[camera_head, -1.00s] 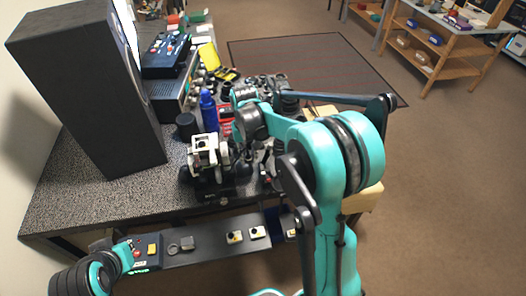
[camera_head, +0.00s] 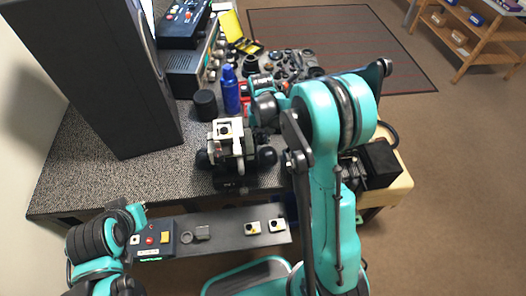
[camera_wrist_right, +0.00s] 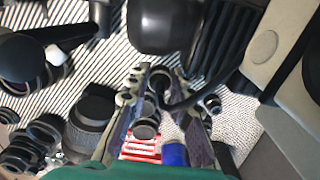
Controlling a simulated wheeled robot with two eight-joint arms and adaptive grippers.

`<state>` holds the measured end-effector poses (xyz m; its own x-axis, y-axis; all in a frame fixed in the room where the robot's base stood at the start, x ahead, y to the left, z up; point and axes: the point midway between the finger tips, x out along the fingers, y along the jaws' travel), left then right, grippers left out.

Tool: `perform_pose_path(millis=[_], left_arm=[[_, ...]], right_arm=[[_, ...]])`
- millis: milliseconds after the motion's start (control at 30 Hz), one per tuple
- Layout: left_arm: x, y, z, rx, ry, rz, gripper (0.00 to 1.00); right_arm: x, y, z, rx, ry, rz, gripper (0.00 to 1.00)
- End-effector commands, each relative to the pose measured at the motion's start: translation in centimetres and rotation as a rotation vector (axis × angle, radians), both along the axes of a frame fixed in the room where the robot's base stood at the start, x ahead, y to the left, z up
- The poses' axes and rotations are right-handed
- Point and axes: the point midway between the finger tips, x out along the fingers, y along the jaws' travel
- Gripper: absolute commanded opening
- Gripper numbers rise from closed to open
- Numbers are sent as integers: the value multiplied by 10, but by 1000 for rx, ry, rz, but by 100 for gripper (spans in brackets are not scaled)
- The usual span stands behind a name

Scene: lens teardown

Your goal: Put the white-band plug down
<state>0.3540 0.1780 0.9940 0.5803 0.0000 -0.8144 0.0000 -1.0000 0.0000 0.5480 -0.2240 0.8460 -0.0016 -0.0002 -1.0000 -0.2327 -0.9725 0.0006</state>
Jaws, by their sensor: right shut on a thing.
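My right gripper (camera_wrist_right: 160,105) shows in the right wrist view with a finger on each side of a small dark plug (camera_wrist_right: 147,128). It is shut on this plug; no white band can be made out on it. A red item and a blue item lie beyond the fingers at the bottom of that view.
A white-topped device with black knobs (camera_head: 229,150) stands at the table's front. A blue bottle (camera_head: 231,92) and a black cylinder (camera_head: 205,104) stand behind it. A tall black speaker (camera_head: 95,75) is at left. Several dark lens parts (camera_head: 293,62) crowd the far side.

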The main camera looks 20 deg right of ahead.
Motion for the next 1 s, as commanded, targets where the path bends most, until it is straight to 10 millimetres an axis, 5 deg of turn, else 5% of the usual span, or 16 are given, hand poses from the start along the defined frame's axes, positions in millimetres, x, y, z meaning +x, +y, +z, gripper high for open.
perform_pose_path(millis=[533, 933, 967, 1000], left_arm=[[0, 0, -26, 0, 0, 0, 0], [0, 0, -29, 0, 0, 0, 0], [0, 0, -29, 0, 0, 0, 0], [0, 0, -28, 0, 0, 0, 0]], right_arm=[[0, 0, -69, 0, 0, 0, 0], [0, 0, -74, 0, 0, 0, 0], [0, 0, -74, 0, 0, 0, 24], [0, 0, -74, 0, 0, 0, 35]])
